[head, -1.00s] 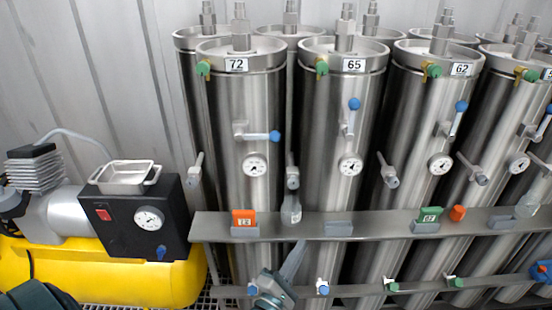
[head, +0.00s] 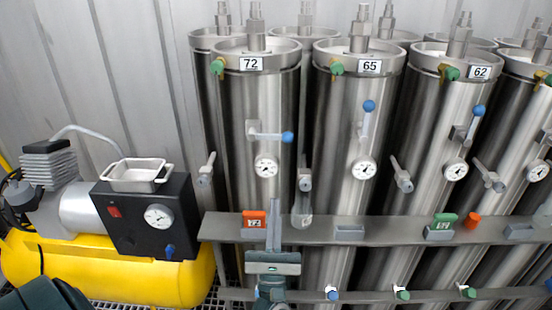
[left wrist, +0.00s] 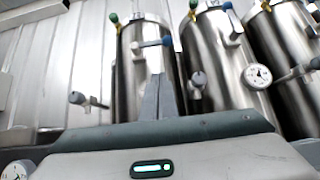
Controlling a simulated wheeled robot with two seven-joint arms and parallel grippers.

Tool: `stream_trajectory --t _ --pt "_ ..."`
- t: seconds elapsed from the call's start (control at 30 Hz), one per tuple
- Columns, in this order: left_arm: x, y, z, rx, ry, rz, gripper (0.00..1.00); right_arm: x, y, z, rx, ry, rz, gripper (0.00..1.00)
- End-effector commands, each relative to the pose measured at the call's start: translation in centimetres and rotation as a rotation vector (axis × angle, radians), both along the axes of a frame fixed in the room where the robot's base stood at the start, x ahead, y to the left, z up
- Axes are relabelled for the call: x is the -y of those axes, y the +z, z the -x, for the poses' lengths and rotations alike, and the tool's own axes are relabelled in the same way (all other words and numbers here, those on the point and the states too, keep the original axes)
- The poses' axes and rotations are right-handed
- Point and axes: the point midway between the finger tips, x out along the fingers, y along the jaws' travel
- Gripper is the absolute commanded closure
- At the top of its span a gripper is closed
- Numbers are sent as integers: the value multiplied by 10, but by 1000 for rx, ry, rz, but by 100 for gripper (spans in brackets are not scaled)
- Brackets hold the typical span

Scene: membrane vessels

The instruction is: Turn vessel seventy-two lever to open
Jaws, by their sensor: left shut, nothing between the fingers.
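Vessel seventy-two (head: 234,195) is a tall steel cylinder labelled 72, left of vessel 65. Its lever (head: 268,135) has a blue knob and lies horizontal, knob to the right, above a round gauge (head: 266,167). The lever also shows level in the left wrist view (left wrist: 150,44). My left gripper (head: 274,205) is shut and empty, its fingers pointing up in front of the rail, below the lever and gauge. In the left wrist view the closed fingers (left wrist: 159,80) hide part of the vessel. The fingertips appear apart from the lever. My right gripper is not in view.
A rail (head: 390,231) crosses in front of the vessels, with an orange tag (head: 254,219) and a green tag (head: 445,221). Vessel 65 (head: 338,190) has its blue-knobbed lever upright. Valve handles stick out between vessels. A yellow compressor (head: 190,285) stands at left.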

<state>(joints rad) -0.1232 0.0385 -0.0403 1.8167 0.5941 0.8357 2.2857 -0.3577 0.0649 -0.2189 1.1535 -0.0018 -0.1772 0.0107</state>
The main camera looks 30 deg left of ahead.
Motion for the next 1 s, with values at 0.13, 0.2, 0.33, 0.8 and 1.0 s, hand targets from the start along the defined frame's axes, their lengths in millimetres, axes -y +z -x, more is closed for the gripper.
stream_trajectory --t 0.13,0.2,0.33,0.8,1.0 --pt "-1 2 1 14 -4 11 100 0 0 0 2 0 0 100" --pt "-1 1 1 13 -4 11 100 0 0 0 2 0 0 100" --pt "-1 1 1 11 -3 10 100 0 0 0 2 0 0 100" --pt "-13 27 -18 11 -1 8 100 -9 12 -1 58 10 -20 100" --pt "-23 45 -34 11 -1 8 100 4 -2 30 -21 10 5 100"
